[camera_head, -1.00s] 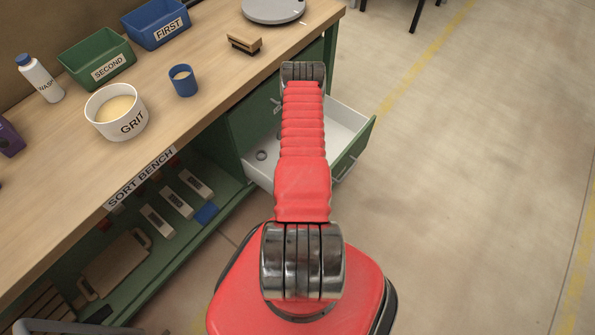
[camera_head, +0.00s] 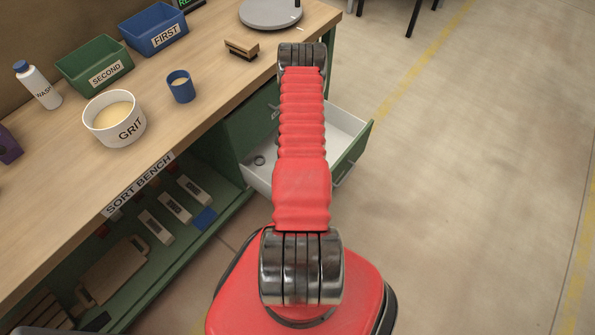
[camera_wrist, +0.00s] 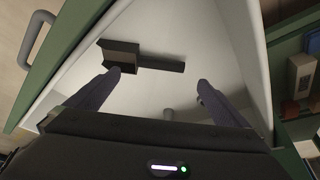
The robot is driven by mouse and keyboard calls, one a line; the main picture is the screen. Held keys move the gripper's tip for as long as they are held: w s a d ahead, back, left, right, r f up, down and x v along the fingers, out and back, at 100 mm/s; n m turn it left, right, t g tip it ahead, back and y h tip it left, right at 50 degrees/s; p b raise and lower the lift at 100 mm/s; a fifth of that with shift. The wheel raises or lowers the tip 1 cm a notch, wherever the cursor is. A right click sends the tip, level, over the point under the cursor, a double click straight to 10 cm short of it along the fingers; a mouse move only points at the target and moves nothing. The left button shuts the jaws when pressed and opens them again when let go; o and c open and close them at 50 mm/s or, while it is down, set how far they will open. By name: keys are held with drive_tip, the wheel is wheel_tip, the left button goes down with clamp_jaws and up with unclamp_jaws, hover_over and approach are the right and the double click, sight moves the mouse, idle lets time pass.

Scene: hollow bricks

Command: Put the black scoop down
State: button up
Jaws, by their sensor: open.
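The black scoop (camera_wrist: 122,55) lies on the white floor of the open drawer (camera_wrist: 215,45), with its handle pointing right in the wrist view. My gripper (camera_wrist: 158,78) is open over the drawer, its two dark fingers wide apart with nothing between them. The left fingertip overlaps the scoop's near edge in the picture; I cannot tell whether they touch. In the head view the drawer (camera_head: 349,125) stands out from the green bench, and my arm hides the gripper and the scoop.
A small grey piece (camera_wrist: 168,113) is in the drawer near the gripper. On the bench (camera_head: 60,190) stand a GRIT bowl (camera_head: 114,118), a blue cup (camera_head: 180,87), a brush (camera_head: 242,49), and SECOND (camera_head: 95,66) and FIRST (camera_head: 154,30) bins. The floor at right is clear.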

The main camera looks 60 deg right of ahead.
drive_tip(key=v, duration=0.6)
drive_tip(key=shift+r, duration=0.3)
drive_tip(key=shift+a, duration=0.15)
drive_tip(key=w+a+r+n, duration=0.45)
drive_tip(key=w+r, duration=0.75)
drive_tip(key=r, duration=0.3)
drive_tip(key=w+a+r+n+y, duration=0.1)
drive_tip(key=w+a+r+n, duration=0.35)
drive_tip(key=a+r, duration=1.05)
drive_tip(key=s+a+r+t+y, duration=0.1)
drive_tip(key=a+r, duration=0.5)
drive_tip(key=r, duration=0.3)
drive_tip(key=a+r, duration=0.6)
drive_tip(key=r, duration=0.3)
drive_tip(key=s+a+r+n+t+y, duration=0.1)
drive_tip(key=s+a+r+t, duration=0.1)
drive_tip(key=s+a+r, duration=0.8)
drive_tip(key=shift+s+a+r+n+y, duration=0.3)
drive_tip(key=shift+s+a+n, duration=0.15)
drive_tip(key=shift+s, duration=0.4)
